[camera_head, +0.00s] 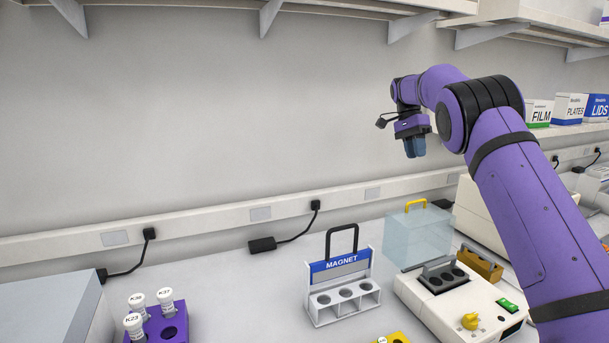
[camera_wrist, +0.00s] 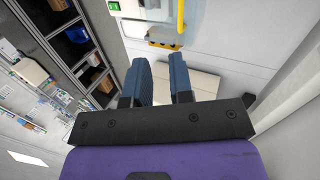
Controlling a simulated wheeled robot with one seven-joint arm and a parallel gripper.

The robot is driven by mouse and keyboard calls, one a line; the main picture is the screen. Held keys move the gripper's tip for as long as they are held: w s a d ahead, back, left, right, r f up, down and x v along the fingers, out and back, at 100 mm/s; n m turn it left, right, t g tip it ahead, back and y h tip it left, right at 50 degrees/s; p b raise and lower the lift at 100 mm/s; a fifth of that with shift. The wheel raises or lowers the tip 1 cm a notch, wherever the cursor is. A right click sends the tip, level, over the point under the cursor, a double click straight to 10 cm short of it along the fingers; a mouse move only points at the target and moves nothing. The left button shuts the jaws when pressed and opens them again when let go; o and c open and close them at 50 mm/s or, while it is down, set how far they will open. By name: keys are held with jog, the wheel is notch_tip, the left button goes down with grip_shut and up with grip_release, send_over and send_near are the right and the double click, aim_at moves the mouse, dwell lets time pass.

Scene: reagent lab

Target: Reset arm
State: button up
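My gripper (camera_head: 414,146) hangs high above the bench in the head view, with its blue fingers pointing down and nothing visible below them. My purple arm reaches in from the right side to hold it there. In the wrist view, the two blue fingers of my gripper (camera_wrist: 160,82) stand apart with an empty gap between them. Nothing is held.
Below stand a white MAGNET rack (camera_head: 343,302), a white device (camera_head: 450,300) with a clear cover (camera_head: 417,240), and a purple tube rack (camera_head: 168,328) with several capped tubes. Shelves (camera_head: 330,8) run overhead. Boxes (camera_head: 570,109) stand on the right shelf. Air around my gripper is free.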

jog(key=s+r+n+t+y, duration=0.1)
jog(key=s+r+n+t, duration=0.1)
jog(key=s+r, duration=0.45)
jog(key=s+r+n+t, duration=0.1)
jog(key=s+r+n, duration=0.15)
jog(key=s, duration=0.75)
jog(key=s+r+n+t+y, duration=0.1)
jog(key=s+r+n+t, duration=0.1)
jog(key=s+r, duration=0.45)
jog(key=s+a+f+n+t, duration=0.1)
jog(key=s+f, duration=0.3)
jog(key=s, duration=0.5)
jog(key=s+a+f+n+t, duration=0.1)
jog(key=s+f+n+t, duration=0.1)
jog(key=s, duration=0.8)
jog(key=s+a+f+n+t, duration=0.1)
jog(key=s+f+n+t, duration=0.1)
jog(key=s+f, duration=0.4)
jog(key=s+n, duration=0.1)
jog(key=s, duration=0.2)
jog(key=shift+s+a+f+h, duration=0.2)
jog(key=shift+a+h, duration=0.1)
jog(key=shift+a, duration=0.05)
